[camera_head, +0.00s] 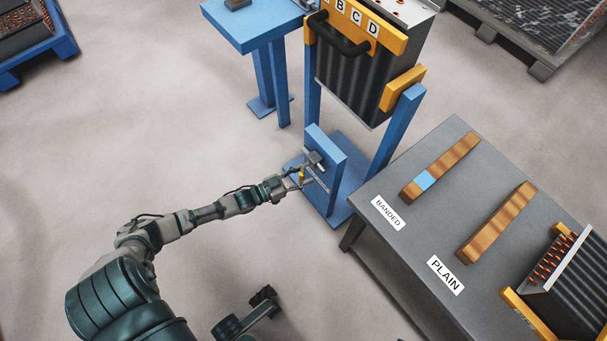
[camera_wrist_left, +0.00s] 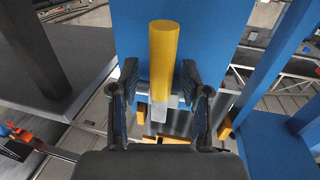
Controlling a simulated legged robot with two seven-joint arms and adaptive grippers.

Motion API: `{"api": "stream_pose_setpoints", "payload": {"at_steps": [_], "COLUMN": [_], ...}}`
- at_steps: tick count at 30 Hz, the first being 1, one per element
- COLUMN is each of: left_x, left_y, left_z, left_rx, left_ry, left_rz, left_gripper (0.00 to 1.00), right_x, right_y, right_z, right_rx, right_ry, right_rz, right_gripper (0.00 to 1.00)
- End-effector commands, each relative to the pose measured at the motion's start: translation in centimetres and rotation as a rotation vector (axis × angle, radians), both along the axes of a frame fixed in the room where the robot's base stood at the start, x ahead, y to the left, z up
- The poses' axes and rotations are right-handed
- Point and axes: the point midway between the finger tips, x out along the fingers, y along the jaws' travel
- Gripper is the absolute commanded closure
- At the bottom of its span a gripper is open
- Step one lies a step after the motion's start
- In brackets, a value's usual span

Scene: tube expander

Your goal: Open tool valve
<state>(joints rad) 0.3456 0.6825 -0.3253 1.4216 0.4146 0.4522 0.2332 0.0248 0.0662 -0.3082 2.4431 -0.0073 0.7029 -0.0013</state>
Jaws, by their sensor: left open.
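The tool valve shows as a yellow handle (camera_head: 302,176) on the front of a blue upright panel (camera_head: 327,172), low on the blue stand. In the left wrist view the yellow handle (camera_wrist_left: 164,55) is a round bar with a pale grey stem (camera_wrist_left: 158,110) at its lower end. My left gripper (camera_head: 297,180) is at the panel. In the left wrist view its two fingers (camera_wrist_left: 158,85) are open, one on each side of the handle. I cannot tell whether either finger touches it.
A finned block with a yellow plate (camera_head: 360,30) marked with letters is held above the panel. A grey table (camera_head: 440,165) at right bears two wooden bars, labels BANDED and PLAIN, and another finned block (camera_head: 570,290). Open floor lies to the left.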

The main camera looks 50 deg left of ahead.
Motion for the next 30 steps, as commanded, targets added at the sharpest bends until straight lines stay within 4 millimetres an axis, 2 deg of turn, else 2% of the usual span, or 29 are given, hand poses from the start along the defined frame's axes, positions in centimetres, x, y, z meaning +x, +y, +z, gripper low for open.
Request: {"api": "stream_pose_setpoints", "payload": {"at_steps": [2,8,22,30], "left_x": [0.0,0.0,0.0,0.2], "left_y": [0.0,0.0,0.2,1.0], "left_z": [0.0,0.0,0.2,0.7], "left_rx": [0.0,0.001,0.03,0.177], "left_ry": [0.0,0.0,-0.004,-0.019], "left_rz": [0.0,0.0,0.001,0.003], "left_gripper": [0.54,1.0,1.0,1.0], "right_x": [0.0,0.0,-0.1,-0.6], "right_y": [0.0,0.0,0.0,-0.2], "right_z": [0.0,0.0,0.4,0.8], "right_rx": [0.0,0.001,0.002,0.004], "right_ry": [-0.001,-0.001,-0.006,0.017], "right_rz": [0.0,0.001,0.001,-0.002], "right_gripper": [0.6,0.6,0.6,0.6]}}
